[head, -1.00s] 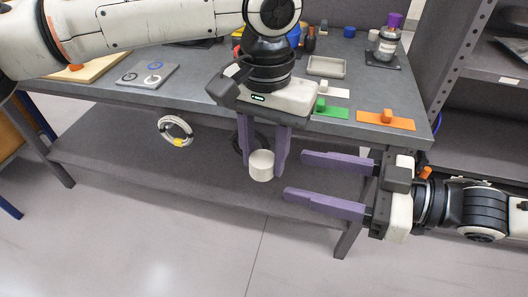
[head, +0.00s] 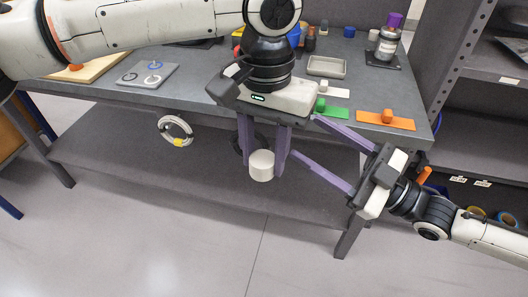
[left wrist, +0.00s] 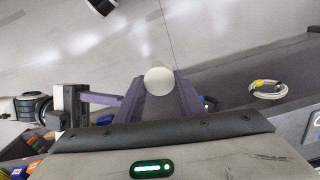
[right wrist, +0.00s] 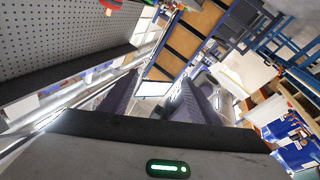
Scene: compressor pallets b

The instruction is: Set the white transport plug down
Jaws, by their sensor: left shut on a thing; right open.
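The white transport plug (head: 262,166) is a short white cylinder. It is held between the purple fingertips of my left gripper (head: 263,160), in front of the table's front edge and clear of the tabletop. In the left wrist view the plug (left wrist: 159,80) shows between the fingers. My right gripper (head: 305,138) is open and empty, its fingers pointing up and left, close to the right side of the left gripper. In the right wrist view nothing shows between its fingers (right wrist: 155,95).
The grey table (head: 225,110) carries a shallow grey tray (head: 326,67), a green plate (head: 328,110), an orange plate (head: 385,121) and a panel with rings (head: 148,75). A dark shelf unit (head: 480,135) stands at right.

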